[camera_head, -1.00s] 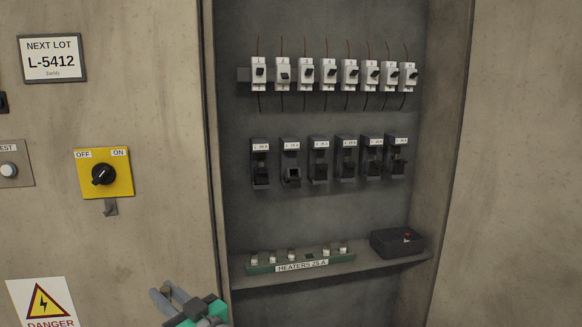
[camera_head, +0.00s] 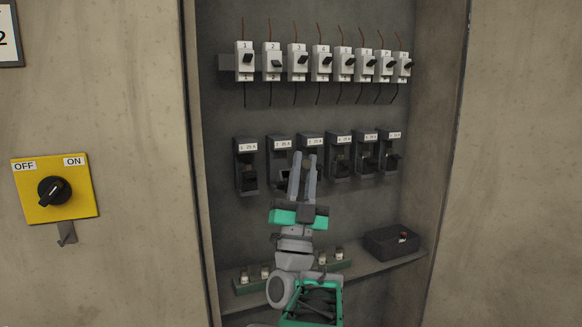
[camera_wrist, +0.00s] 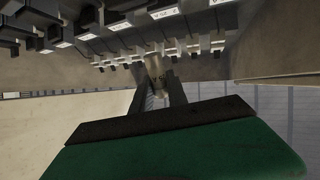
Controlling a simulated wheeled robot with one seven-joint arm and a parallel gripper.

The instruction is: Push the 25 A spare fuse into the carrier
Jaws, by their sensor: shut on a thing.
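My gripper (camera_head: 303,160) is raised in front of the row of fuse carriers, its two fingers pointing up at the second and third holders. In the wrist view my gripper (camera_wrist: 155,88) is shut on a pale cylindrical fuse (camera_wrist: 155,68), which stands out beyond the fingertips. In the head view the fuse is too small to make out. The second carrier (camera_head: 284,180) sticks out from its black holder and is partly covered by the left finger. The fuse looks apart from the carriers, but I cannot tell the exact gap.
A row of white breakers (camera_head: 297,62) is above the holders. Below, a green fuse rack (camera_head: 242,286) stands on the shelf (camera_head: 375,265), partly hidden by my arm. A black box (camera_head: 391,242) is at the shelf's right. A yellow switch plate (camera_head: 55,190) is on the left panel.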

